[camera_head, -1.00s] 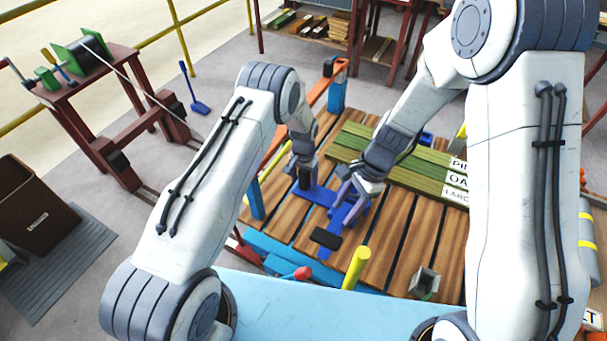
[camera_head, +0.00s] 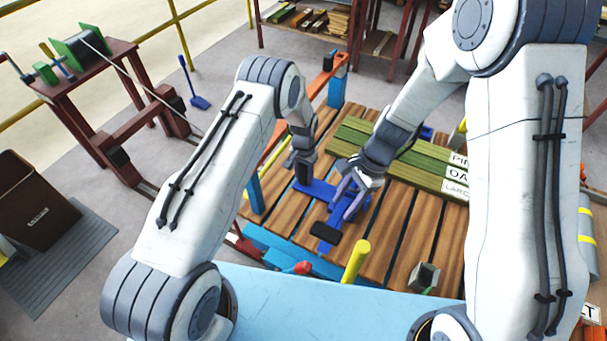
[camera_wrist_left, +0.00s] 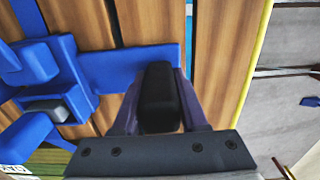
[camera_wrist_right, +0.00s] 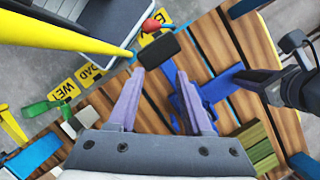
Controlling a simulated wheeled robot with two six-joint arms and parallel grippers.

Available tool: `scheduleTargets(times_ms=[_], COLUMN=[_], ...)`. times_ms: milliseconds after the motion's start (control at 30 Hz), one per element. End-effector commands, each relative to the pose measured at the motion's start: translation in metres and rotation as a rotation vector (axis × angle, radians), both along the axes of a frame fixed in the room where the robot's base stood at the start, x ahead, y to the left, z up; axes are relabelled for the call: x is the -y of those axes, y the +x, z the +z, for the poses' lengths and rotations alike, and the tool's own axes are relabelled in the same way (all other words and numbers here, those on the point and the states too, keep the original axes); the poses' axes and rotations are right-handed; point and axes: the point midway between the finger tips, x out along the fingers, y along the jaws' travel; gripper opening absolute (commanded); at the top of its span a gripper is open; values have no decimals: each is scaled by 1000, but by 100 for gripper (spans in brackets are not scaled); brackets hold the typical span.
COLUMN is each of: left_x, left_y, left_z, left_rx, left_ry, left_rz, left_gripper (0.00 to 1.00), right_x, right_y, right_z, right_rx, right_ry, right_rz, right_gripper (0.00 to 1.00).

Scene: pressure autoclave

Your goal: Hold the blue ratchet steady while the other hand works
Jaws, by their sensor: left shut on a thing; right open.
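The blue ratchet (camera_head: 318,189) lies on the slatted wooden deck, with a long blue bar and a black grip pad (camera_head: 325,232) at its near end. My left gripper (camera_head: 302,168) is shut on the ratchet's upright black handle (camera_wrist_left: 160,95), as the left wrist view shows. Blue blocky parts (camera_wrist_left: 55,85) of the ratchet show left of the handle there. My right gripper (camera_head: 352,190) is open over the ratchet's bar, beside my left gripper. In the right wrist view its open fingers (camera_wrist_right: 160,108) have the black pad (camera_wrist_right: 158,49) beyond them; I cannot tell whether they touch the bar.
Greenish planks (camera_head: 390,155) with white labels lie on the deck behind my right gripper. A yellow post (camera_head: 355,260) and a red knob (camera_head: 302,267) stand near the front edge. A small grey box (camera_head: 424,277) sits at front right. Bare slats (camera_head: 395,235) lie to the right.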

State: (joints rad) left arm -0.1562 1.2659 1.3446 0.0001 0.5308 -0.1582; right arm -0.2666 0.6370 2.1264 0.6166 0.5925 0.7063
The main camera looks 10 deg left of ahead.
Motion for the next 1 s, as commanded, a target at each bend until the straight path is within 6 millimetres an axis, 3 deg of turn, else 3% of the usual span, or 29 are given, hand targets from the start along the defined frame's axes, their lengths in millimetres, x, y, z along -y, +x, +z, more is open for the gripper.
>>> scheduleTargets(times_ms=[833, 867, 900, 1000], left_x=[0, 0, 0, 0], left_y=[0, 0, 0, 0], left_z=[1, 1, 1, 1], left_rx=[0, 0, 0, 0], left_ry=[0, 0, 0, 0], left_rz=[0, 0, 0, 0], left_gripper=[0, 0, 0, 0], right_x=[0, 0, 0, -5], right_y=[0, 0, 0, -1], right_z=[0, 0, 0, 0], right_rx=[0, 0, 0, 17], right_ry=[0, 0, 0, 7], right_rz=[0, 0, 1, 20], right_gripper=[50, 46, 31, 0])
